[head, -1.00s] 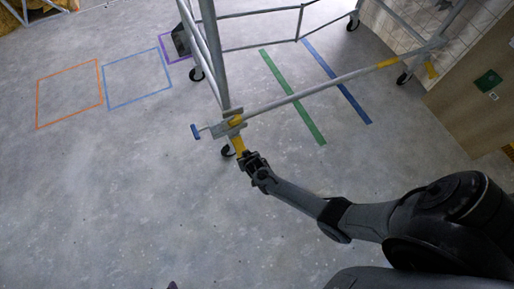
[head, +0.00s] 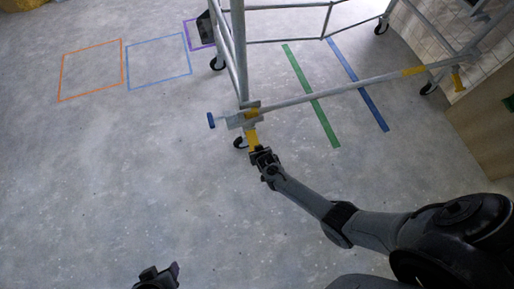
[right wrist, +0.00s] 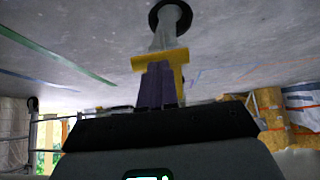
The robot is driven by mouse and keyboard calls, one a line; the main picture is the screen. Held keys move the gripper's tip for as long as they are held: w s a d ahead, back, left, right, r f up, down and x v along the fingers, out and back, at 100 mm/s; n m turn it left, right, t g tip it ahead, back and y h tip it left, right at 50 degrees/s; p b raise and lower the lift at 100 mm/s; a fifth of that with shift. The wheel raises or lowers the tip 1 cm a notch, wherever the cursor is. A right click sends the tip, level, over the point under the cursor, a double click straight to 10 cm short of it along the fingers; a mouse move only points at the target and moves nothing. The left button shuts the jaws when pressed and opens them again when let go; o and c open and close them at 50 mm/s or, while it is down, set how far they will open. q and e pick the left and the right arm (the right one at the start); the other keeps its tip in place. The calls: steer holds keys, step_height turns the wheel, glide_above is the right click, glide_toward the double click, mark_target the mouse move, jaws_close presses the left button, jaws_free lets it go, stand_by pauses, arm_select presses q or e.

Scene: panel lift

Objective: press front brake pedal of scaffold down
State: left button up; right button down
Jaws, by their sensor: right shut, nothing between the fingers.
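The scaffold's near corner (head: 243,118) has a yellow brake pedal (head: 252,138) above a black castor wheel (head: 240,143). My right gripper (head: 260,155) is at the pedal's lower end in the head view. In the right wrist view its purple fingers (right wrist: 159,85) are together, with nothing seen between them. They overlap the yellow pedal (right wrist: 178,60); I cannot tell whether they touch it. The castor wheel (right wrist: 170,14) shows beyond. My left gripper (head: 160,277) is partly in view at the bottom of the head view, away from the scaffold; its opening is unclear.
Orange (head: 62,80) and blue (head: 128,65) outlines, and green (head: 310,95) and blue (head: 358,85) strips, mark the floor. A wooden panel (head: 485,130) stands at right. The floor at left is clear.

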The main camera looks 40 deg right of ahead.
steer(key=w+r+p+v, duration=0.1)
steer(key=p+v, duration=0.9)
steer(key=v, duration=0.3)
steer(key=shift+p, duration=0.3)
steer(key=shift+d, duration=0.15)
steer(key=shift+s, duration=0.15)
